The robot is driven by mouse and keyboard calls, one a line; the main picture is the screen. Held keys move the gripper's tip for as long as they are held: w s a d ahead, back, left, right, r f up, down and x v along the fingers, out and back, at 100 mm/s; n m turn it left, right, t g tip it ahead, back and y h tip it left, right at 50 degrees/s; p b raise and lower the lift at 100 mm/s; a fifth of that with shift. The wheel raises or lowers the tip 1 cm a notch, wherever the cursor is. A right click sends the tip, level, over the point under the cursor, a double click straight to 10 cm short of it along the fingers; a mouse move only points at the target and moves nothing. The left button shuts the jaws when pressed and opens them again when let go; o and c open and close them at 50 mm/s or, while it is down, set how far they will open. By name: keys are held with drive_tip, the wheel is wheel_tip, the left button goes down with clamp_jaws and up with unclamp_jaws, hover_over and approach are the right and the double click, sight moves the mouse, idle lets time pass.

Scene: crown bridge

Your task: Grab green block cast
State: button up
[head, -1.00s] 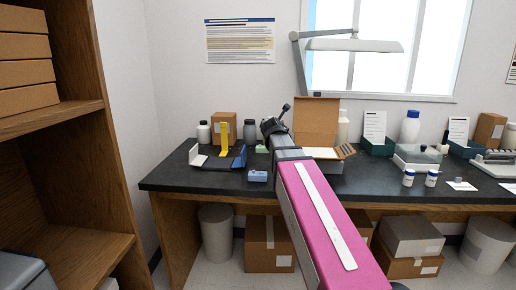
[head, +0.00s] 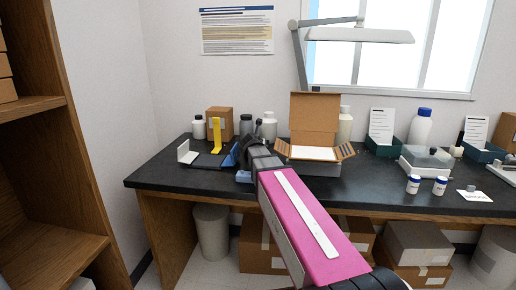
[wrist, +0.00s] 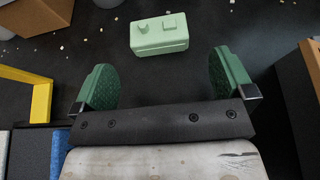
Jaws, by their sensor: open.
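The green block cast (wrist: 160,38) is a pale green block with two small raised bumps on top. It lies on the dark bench top, just beyond my fingertips in the wrist view. My gripper (wrist: 163,78) is open and empty, with its two green textured pads apart and the block roughly centred ahead of them. The pads do not touch it. In the head view my gripper (head: 243,148) is a dark shape over the bench, and the green block is hidden behind my arm.
A yellow upright piece (head: 216,135) and a blue piece (wrist: 60,152) stand to the left. An open cardboard box (head: 315,120) is to the right. Bottles (head: 246,126) and a small carton (head: 226,120) stand behind.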

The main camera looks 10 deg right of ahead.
drive_tip(key=x, duration=0.3)
drive_tip(key=shift+a+r, duration=0.1)
drive_tip(key=shift+f+x, duration=0.15)
drive_tip(key=shift+x, duration=1.25)
drive_tip(key=shift+f+x, duration=0.15)
drive_tip(key=shift+x, duration=1.25)
drive_tip(key=shift+s+a, duration=0.1)
drive_tip(key=shift+a, duration=0.05)
drive_tip(key=c, duration=0.8)
